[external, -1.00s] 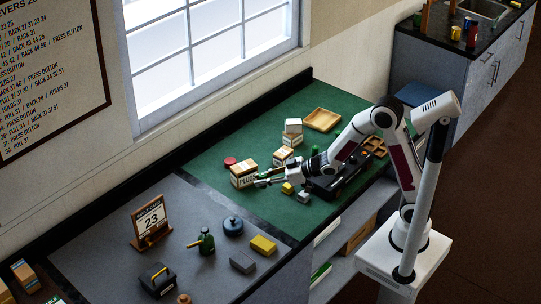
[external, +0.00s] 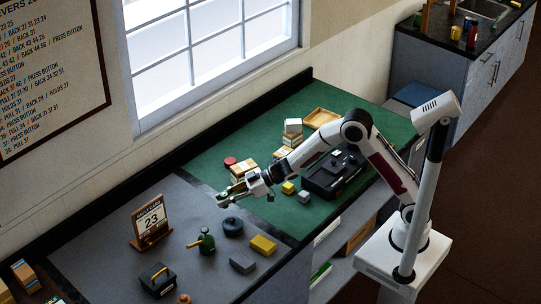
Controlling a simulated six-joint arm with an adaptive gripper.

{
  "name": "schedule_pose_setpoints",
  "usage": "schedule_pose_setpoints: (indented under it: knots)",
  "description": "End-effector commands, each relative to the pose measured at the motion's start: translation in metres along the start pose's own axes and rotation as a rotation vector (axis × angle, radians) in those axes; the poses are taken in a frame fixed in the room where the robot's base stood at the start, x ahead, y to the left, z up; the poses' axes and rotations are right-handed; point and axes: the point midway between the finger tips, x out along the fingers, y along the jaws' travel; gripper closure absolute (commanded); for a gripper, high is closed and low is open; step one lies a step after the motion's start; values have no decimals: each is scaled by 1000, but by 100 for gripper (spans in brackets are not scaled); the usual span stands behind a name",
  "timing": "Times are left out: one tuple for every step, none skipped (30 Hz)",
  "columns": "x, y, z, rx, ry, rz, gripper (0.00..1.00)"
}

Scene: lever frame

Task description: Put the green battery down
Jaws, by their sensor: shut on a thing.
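My gripper (external: 228,199) is in the external view, stretched out to the left over the border between the green mat (external: 275,212) and the grey mat (external: 110,218). It is shut on a small item at its fingertips. The item is tiny and partly covered by the fingers; a bit of green shows there, which fits the green battery. I cannot tell whether it touches the surface below.
The black lever frame (external: 332,175) stands on the green mat. A yellow block (external: 288,187), a grey block (external: 304,197) and cartons (external: 293,127) are nearby. On the grey mat are a calendar (external: 151,217), a green oil can (external: 206,240), a dark round tin (external: 232,227) and a yellow block (external: 263,245).

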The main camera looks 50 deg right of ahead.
Motion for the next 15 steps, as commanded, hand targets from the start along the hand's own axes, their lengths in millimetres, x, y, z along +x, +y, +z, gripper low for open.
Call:
schedule_pose_setpoints:
  knots:
    - [8,-3,-4,-9,2,-18,100]
    - [13,-5,-6,-14,2,-29,100]
    - [19,-7,-8,-19,2,-42,100]
    - [23,-9,-10,-23,2,-52,100]
    - [27,-11,-13,-28,2,-62,100]
    - [32,-13,-15,-33,2,-75,100]
    - [36,-14,-17,-36,2,-85,100]
    - [40,-16,-19,-41,3,-94,100]
    - [45,-18,-21,-47,2,-107,100]
    - [49,-20,-23,-49,2,-116,100]
    - [52,-22,-25,-54,2,-126,100]
    - [57,-24,-28,-60,2,-137,100]
    - [61,-25,-30,-62,3,-146,100]
    - [64,-26,-31,-66,2,-154,100]
    - [68,-28,-34,-71,2,-165,100]
